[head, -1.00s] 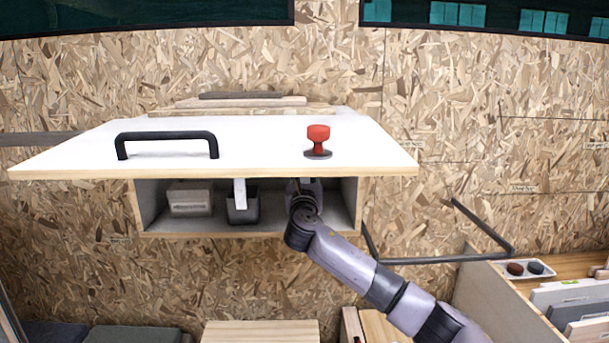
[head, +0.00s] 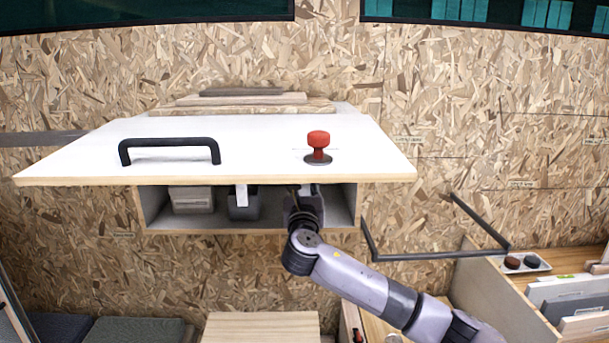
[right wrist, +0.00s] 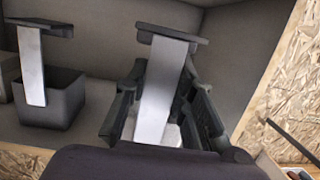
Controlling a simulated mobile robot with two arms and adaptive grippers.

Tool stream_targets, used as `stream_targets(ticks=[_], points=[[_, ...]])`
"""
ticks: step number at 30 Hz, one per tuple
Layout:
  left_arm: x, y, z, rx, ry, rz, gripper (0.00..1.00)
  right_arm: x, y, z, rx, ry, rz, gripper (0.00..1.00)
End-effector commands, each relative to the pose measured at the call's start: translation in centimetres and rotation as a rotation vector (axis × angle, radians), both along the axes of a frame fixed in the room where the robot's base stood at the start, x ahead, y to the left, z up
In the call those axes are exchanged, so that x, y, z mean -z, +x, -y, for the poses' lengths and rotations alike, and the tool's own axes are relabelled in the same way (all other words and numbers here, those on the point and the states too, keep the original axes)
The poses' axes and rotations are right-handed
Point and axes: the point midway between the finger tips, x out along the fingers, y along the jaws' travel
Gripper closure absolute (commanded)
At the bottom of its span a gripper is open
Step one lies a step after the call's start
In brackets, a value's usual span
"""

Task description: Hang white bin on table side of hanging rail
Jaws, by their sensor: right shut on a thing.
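My right gripper (head: 305,192) reaches into the open compartment under the white lid. In the right wrist view its fingers (right wrist: 165,115) are closed around a pale upright strip with a dark hooked top. This strip belongs to the white bin (right wrist: 161,85); a whitish patch shows low between the fingers, and the rest of the bin is hidden by the gripper. The hanging rail (head: 440,257) is a dark bent bar on the right, apart from the gripper. My left gripper is not in view.
A dark bin (head: 244,210) with a similar strip stands left of my gripper, and a light grey box (head: 192,201) farther left. The white lid (head: 260,140) with a black handle (head: 170,143) and red knob (head: 318,141) overhangs them. A wooden table (head: 555,262) stands at right.

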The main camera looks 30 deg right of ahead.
Motion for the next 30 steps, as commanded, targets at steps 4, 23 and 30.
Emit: stream_targets(ticks=[4,23,30], points=[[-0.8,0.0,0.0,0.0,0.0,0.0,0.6,-0.2,-1.3,-0.9,-0.002,0.0,0.0,1.0],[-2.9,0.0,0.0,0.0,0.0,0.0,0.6,-0.1,-6.4,-4.4,-0.001,-0.001,0.001,1.0],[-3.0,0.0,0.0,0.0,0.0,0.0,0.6,-0.1,-7.3,-4.9,0.001,0.0,0.001,1.0]])
